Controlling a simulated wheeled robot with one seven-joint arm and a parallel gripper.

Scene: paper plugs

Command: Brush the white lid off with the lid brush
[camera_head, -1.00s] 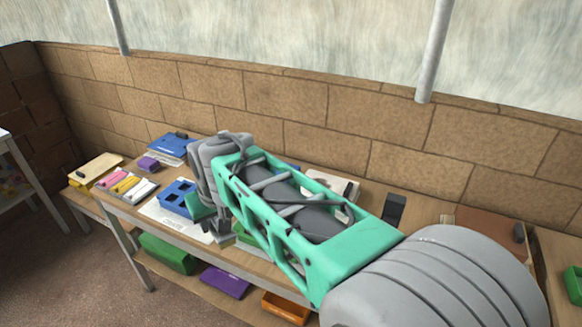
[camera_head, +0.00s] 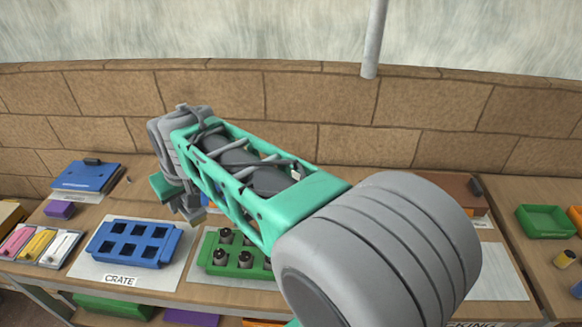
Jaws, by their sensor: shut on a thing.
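My gripper (camera_head: 188,212) hangs over the table, above and between the blue crate and the green crate. Its fingers are shut on a small tan-brown piece at their tips, apparently the lid brush (camera_head: 198,217), of which little shows. My own arm crosses the middle of the view and covers much of the table behind it. I see no white lid now; it may be hidden behind the arm.
A blue crate (camera_head: 156,244) and a green crate (camera_head: 212,240) with grey plugs stand in front. A blue lid (camera_head: 75,180), purple block (camera_head: 58,210) and tray of coloured bars (camera_head: 37,247) are left. A brown lid (camera_head: 440,184) and green tray (camera_head: 545,222) are right.

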